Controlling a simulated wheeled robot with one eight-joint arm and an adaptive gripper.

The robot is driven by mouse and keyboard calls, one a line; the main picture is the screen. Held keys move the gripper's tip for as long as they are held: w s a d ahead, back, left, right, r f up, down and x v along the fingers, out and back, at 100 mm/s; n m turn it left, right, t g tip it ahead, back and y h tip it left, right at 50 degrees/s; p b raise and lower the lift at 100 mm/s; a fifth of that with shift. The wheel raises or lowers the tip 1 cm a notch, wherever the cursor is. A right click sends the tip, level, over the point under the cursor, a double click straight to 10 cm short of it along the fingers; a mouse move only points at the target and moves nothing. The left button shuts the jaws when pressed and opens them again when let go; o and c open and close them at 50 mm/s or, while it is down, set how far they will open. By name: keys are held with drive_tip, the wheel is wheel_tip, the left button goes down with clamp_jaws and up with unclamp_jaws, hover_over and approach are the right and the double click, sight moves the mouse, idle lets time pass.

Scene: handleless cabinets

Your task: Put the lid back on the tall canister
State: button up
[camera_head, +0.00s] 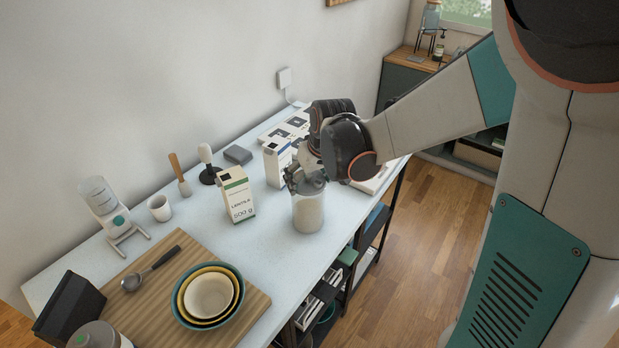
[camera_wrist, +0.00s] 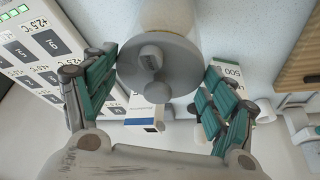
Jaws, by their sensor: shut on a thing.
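The tall canister (camera_head: 308,212) stands upright on the pale table, a clear cylinder with pale contents. It shows partly behind the lid in the wrist view (camera_wrist: 166,14). The round grey lid (camera_wrist: 158,68) with its knob is at the canister's mouth; in the head view the lid (camera_head: 314,184) looks level with the rim. I cannot tell whether it is fully seated or slightly above. My gripper (camera_wrist: 160,66) is shut on the lid, with teal finger pads at opposite sides of its edge. In the head view my gripper (camera_head: 306,180) partly hides the lid.
A lentils box (camera_head: 237,196) stands left of the canister, with another carton (camera_head: 276,163) behind. A wooden board (camera_head: 150,304) holding nested bowls (camera_head: 236,306) and a spoon lies at the front left. The table's right edge is close to the canister.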

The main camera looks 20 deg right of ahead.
idle(0.3)
drive_tip(key=o, duration=1.1)
drive_tip(key=shift+r, duration=0.15)
drive_tip(key=shift+r+p, duration=2.55)
drive_tip(key=shift+r, duration=0.85)
clamp_jaws()
